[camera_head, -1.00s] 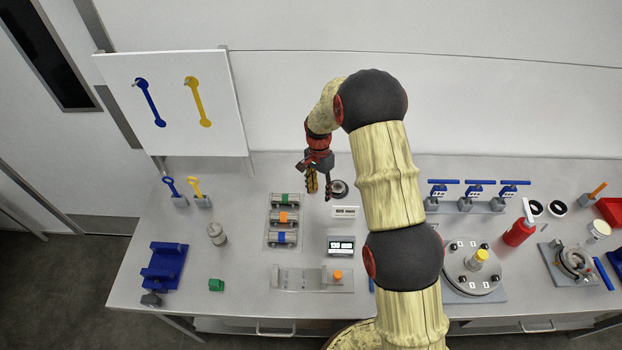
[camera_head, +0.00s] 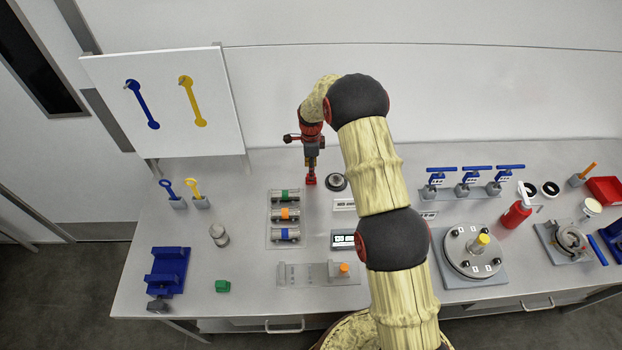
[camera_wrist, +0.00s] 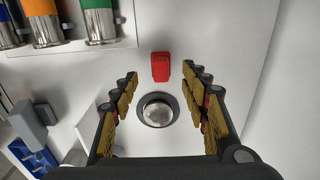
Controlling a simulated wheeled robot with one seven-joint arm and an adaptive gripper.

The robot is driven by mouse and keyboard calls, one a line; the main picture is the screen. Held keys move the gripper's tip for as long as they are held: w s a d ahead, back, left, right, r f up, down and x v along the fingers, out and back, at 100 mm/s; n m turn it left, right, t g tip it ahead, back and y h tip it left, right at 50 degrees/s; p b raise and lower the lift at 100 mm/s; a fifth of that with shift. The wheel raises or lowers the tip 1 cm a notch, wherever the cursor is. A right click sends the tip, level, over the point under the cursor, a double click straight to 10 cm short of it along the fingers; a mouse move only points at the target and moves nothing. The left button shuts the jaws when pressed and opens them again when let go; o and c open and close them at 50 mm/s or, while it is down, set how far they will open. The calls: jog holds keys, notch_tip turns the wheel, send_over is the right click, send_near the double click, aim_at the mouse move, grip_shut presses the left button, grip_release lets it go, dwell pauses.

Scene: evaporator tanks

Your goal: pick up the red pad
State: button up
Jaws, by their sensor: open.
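The red pad (camera_wrist: 161,66) is a small red block on the pale bench top. In the wrist view it lies in the gap between my fingertips, touching neither finger. In the head view the red pad (camera_head: 311,180) shows just below my gripper (camera_head: 311,165), partly covered by it. My gripper (camera_wrist: 160,82) is open and empty, with yellow-padded fingers on both sides in the wrist view. How high the fingertips are above the pad is hard to tell.
A round metal piece on a dark ring (camera_wrist: 158,110) sits close to the pad, also seen in the head view (camera_head: 336,182). A rack of three banded cylinders (camera_head: 285,218) is nearby on the bench. A small display (camera_head: 343,239) stands in front.

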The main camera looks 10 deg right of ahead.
jog(key=shift+f+p, duration=0.35)
jog(key=shift+f, duration=2)
jog(key=c, duration=1.1)
grip_shut()
